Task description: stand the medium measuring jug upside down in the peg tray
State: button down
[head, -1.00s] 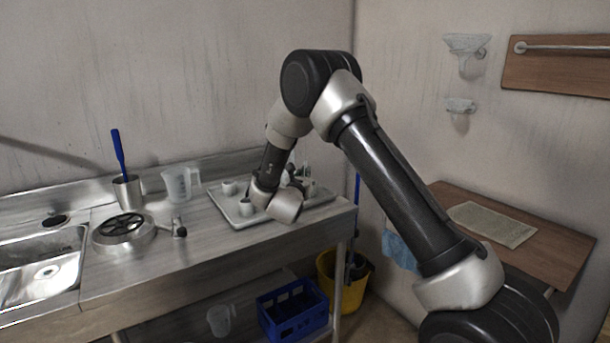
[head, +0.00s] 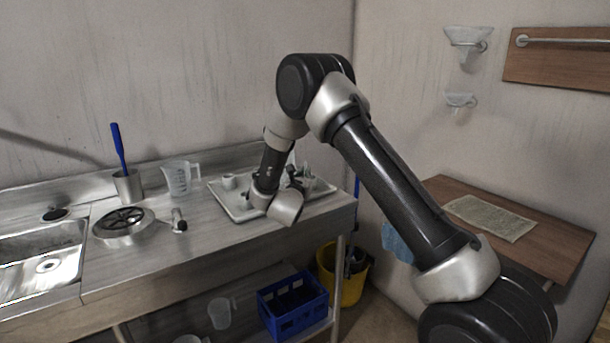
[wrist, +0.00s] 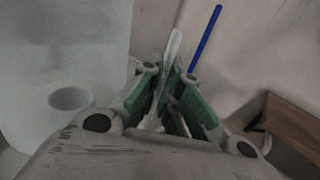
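A clear measuring jug with a handle (head: 181,178) stands upright on the counter, left of the tray. A second clear jug (head: 220,313) is on the lower shelf; I cannot tell which is the medium one. The pale peg tray (head: 238,215) lies at the counter's right end, with a short white upright piece (head: 228,182) at its left. My gripper (head: 306,174) is over the tray, partly hidden by my wrist. In the wrist view its green-padded fingers (wrist: 172,88) flank a narrow pale strip (wrist: 171,58); I cannot tell whether they grip it.
A round metal fixture (head: 124,226), a metal cup (head: 127,186) with a blue-handled tool, and a sink (head: 45,262) are to the left. A blue crate (head: 293,307) and yellow bucket (head: 349,288) are below.

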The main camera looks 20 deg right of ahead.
jog(key=shift+f, duration=1.3)
jog(key=c, duration=1.6)
grip_release()
jog(key=shift+o, duration=0.2)
